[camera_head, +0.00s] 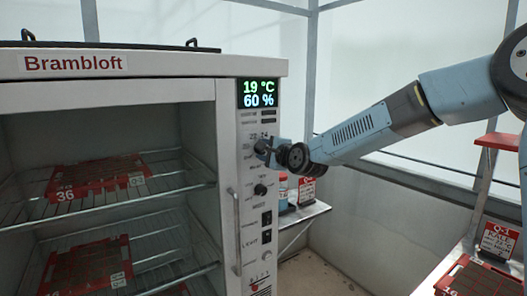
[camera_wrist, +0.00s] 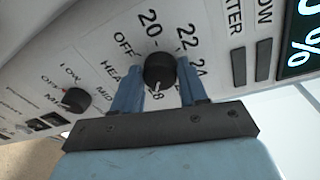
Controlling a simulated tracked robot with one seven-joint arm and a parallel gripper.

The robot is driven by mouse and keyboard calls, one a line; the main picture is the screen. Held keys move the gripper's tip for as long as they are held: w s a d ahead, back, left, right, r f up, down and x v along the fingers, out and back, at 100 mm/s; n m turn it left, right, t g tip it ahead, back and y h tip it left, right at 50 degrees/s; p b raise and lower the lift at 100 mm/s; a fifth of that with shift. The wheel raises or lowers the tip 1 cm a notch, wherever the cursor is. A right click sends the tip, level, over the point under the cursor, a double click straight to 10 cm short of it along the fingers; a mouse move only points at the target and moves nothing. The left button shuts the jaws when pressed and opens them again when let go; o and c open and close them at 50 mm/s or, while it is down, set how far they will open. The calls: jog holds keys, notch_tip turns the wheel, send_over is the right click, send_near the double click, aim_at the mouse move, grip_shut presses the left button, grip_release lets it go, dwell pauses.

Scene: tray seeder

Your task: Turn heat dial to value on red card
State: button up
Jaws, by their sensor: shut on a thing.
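The heat dial (camera_wrist: 159,68) is a round black knob on the white control panel, with OFF, 20, 22 and 24 printed around it. Its white mark faces the gripper's palm, near a partly covered number ending in 8. My gripper (camera_wrist: 160,82) has its blue fingers on both sides of the dial, shut on it. In the head view my gripper (camera_head: 265,150) is at the panel below the display and hides most of the dial. A red-and-white card (camera_head: 497,240) at right reads Q-1 KALE, with a temperature that looks like 22 °C.
The display (camera_head: 259,94) reads 19 °C and 60 %. A second black knob (camera_head: 260,190), switches and a vertical handle (camera_head: 235,232) lie below. The open cabinet holds red trays (camera_head: 98,180) on wire shelves. Another red card (camera_head: 306,190) stands on a side shelf.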

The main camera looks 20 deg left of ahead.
jog(key=shift+w+d+f, duration=0.15)
jog(key=shift+d+f, duration=0.05)
jog(key=shift+f, duration=0.1)
jog(key=o, duration=0.8)
jog(key=shift+o, duration=1.3)
jog(key=shift+a+r, duration=0.15)
jog(key=v, duration=1.3)
jog(key=shift+s+d, duration=0.25)
